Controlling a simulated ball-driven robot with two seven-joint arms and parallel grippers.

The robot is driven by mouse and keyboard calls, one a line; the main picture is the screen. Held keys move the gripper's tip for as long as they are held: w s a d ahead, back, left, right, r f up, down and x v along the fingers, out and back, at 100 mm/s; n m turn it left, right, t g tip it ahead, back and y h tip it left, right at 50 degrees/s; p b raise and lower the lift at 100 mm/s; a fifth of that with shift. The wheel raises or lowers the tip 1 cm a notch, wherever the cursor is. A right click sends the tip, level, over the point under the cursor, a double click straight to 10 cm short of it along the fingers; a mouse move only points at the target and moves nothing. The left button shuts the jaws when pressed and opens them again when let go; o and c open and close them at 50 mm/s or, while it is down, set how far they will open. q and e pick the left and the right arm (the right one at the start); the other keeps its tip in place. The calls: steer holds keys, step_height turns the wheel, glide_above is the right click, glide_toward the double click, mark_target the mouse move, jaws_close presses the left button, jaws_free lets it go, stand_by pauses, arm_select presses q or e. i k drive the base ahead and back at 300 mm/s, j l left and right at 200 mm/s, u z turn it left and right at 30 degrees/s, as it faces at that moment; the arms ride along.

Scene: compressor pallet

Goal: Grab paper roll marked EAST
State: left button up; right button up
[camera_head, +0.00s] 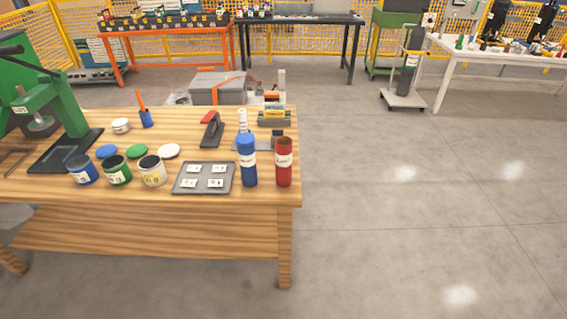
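I cannot make out a paper roll marked EAST in the head view; no label is legible as EAST. A small white round item (121,126) lies at the back left of the wooden table (240,197), and I cannot tell if it is a roll. A slim white upright item (242,121) stands behind the blue bottle (247,160). Neither of my grippers is in view.
The wooden table also holds a green press (48,103), open paint cans (117,170), and a grey tray (204,178). A white table (500,58) with small items stands back right. A cylinder cart (405,75) stands left of it. The floor (420,220) at right is clear.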

mark_target(243, 122)
steer(key=i+j, duration=0.35)
steer(key=i, duration=0.15)
steer(key=i+j, duration=0.4)
steer(key=i, duration=0.1)
